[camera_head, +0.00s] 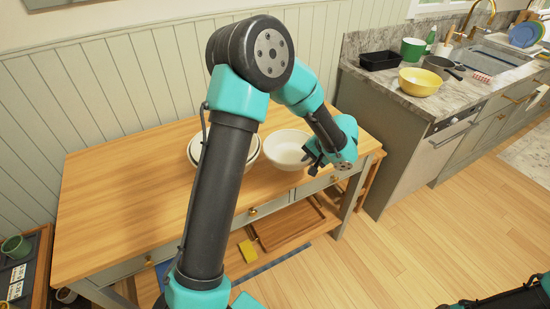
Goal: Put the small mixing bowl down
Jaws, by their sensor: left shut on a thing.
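The small mixing bowl (285,146) is white and stands upright at the right part of the wooden table. My left gripper (312,157) is shut on the bowl's right rim, with its arm reaching over from the front. I cannot tell whether the bowl's base touches the tabletop. My right gripper is out of view; only part of my right arm shows at the bottom right corner.
Larger white nested bowls (194,150) stand just left on the table (115,205), partly hidden behind my left arm. The table's left side is clear. A counter (400,90) at right holds a yellow bowl (420,81), a green pot (412,48) and a black tray (380,60).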

